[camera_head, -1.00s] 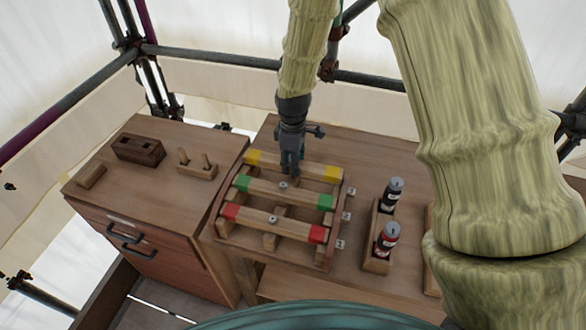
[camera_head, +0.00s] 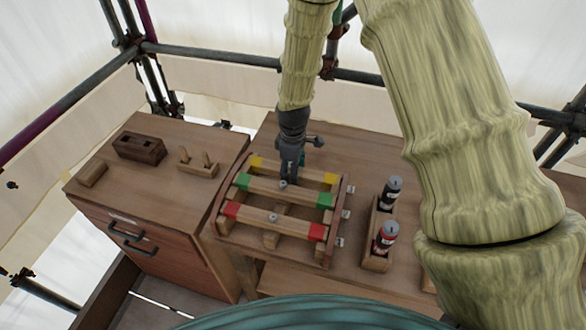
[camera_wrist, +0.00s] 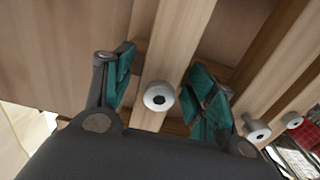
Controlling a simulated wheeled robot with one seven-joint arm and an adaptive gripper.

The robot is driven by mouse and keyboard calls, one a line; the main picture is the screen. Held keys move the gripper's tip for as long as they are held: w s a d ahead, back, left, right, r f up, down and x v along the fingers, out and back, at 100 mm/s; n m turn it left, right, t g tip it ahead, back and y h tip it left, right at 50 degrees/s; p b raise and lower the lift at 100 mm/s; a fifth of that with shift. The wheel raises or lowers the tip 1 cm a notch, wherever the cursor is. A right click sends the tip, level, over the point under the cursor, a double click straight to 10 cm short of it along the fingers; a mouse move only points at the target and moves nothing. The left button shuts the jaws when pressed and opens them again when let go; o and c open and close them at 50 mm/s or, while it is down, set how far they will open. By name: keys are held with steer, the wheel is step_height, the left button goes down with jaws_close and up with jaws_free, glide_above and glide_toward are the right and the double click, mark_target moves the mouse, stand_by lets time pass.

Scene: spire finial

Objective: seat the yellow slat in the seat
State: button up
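The yellow slat, pale wood with yellow ends (camera_head: 329,178), lies across the back of the wooden frame (camera_head: 335,225), behind the green-ended slat (camera_head: 262,190) and the red-ended slat (camera_head: 253,215). My gripper (camera_head: 289,181) points down at the middle of the yellow slat and hides that part in the head view. In the wrist view my gripper (camera_wrist: 165,85) is open, its teal pads on either side of a slat (camera_wrist: 178,40) with a round pale knob (camera_wrist: 160,96). The pads appear apart from the wood. I cannot tell how deep the yellow slat's ends sit.
A rack with a black bottle (camera_head: 390,194) and a red bottle (camera_head: 385,238) stands right of the frame. On the left cabinet are a dark wooden block (camera_head: 140,148), a pegged block (camera_head: 197,165) and a small block (camera_head: 92,173). Scaffold poles run behind.

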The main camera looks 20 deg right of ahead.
steer(key=shift+r, duration=0.15)
step_height(320, 180, up, 12)
steer(key=b, duration=0.4)
stand_by(0.6)
stand_by(0.4)
